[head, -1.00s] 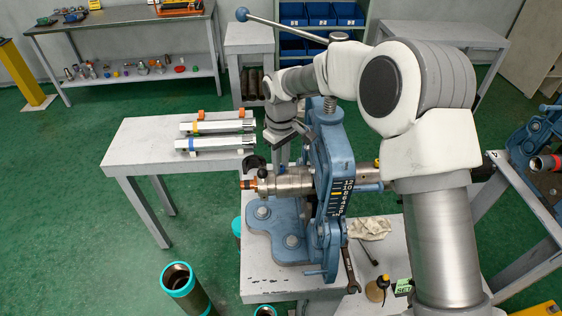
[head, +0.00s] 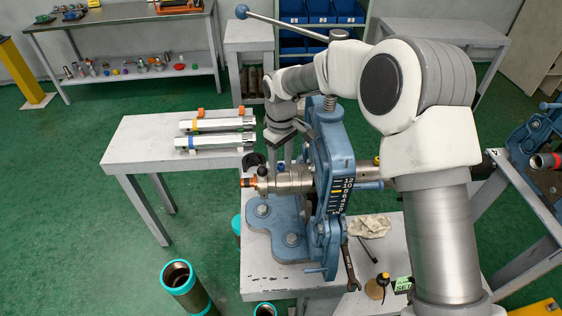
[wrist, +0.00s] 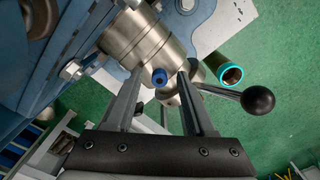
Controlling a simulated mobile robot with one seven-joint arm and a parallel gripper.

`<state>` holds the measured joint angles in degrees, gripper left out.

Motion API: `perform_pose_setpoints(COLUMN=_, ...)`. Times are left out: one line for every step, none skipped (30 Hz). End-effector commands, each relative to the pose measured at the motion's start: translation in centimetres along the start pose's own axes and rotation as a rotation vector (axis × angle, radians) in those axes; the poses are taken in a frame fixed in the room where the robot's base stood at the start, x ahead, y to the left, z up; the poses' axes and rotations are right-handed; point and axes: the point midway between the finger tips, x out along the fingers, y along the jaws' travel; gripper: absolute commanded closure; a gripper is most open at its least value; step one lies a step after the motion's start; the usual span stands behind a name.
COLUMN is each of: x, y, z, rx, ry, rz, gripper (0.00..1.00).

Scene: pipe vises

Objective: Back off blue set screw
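The blue set screw (wrist: 160,77) shows in the wrist view, standing out from the side of a steel cylindrical tool (wrist: 148,42). My gripper (wrist: 159,76) is open, with one finger on each side of the screw and visible gaps between. In the head view the steel tool (head: 292,180) lies horizontally through the blue pipe vise (head: 334,165). My gripper (head: 281,160) points down over the tool there. The screw cannot be made out in the head view.
A lever with a black ball knob (wrist: 258,100) sticks out beside the right finger. Two tools with yellow and blue bands lie on the grey side bench (head: 140,150). A wrench (head: 348,268) and a rag (head: 371,227) are at the vise's right. Teal-rimmed pipes (head: 180,276) stand on the floor.

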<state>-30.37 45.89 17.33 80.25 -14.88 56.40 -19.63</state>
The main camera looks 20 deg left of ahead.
Motion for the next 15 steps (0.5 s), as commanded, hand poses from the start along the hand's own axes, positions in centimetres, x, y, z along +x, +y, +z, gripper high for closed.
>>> perform_pose_setpoints(x=-0.1, y=0.0, z=0.0, rx=0.000, ry=0.001, rz=0.001, gripper=0.45)
perform_pose_setpoints(x=-0.1, y=0.0, z=-0.1, rx=0.000, ry=0.002, rz=0.001, gripper=0.45)
perform_pose_setpoints(x=-0.2, y=0.0, z=-0.1, rx=0.000, ry=0.003, rz=0.001, gripper=0.45)
perform_pose_setpoints(x=-0.3, y=0.0, z=-0.1, rx=0.000, ry=0.003, rz=0.002, gripper=0.45)
perform_pose_setpoints(x=-0.5, y=0.1, z=-0.1, rx=0.000, ry=0.004, rz=0.002, gripper=0.45)
perform_pose_setpoints(x=-0.8, y=0.1, z=-0.1, rx=0.000, ry=0.005, rz=0.003, gripper=0.45)
perform_pose_setpoints(x=-1.2, y=0.1, z=-0.2, rx=0.000, ry=0.006, rz=0.003, gripper=0.45)
perform_pose_setpoints(x=-1.6, y=0.1, z=-0.2, rx=0.000, ry=0.006, rz=0.004, gripper=0.45)
perform_pose_setpoints(x=-2.3, y=0.1, z=-0.2, rx=0.000, ry=0.006, rz=0.004, gripper=0.45)
perform_pose_setpoints(x=-2.9, y=0.1, z=-0.2, rx=0.000, ry=0.008, rz=0.005, gripper=0.45)
perform_pose_setpoints(x=-3.5, y=0.1, z=-0.2, rx=0.000, ry=0.007, rz=0.004, gripper=0.45)
perform_pose_setpoints(x=-4.4, y=0.1, z=-0.2, rx=0.000, ry=0.007, rz=0.004, gripper=0.45)
perform_pose_setpoints(x=-5.2, y=0.1, z=-0.2, rx=0.000, ry=0.008, rz=0.004, gripper=0.45)
perform_pose_setpoints(x=-6.0, y=0.1, z=-0.2, rx=0.001, ry=0.009, rz=0.005, gripper=0.45)
perform_pose_setpoints(x=-6.9, y=0.1, z=-0.1, rx=0.001, ry=0.007, rz=0.004, gripper=0.45)
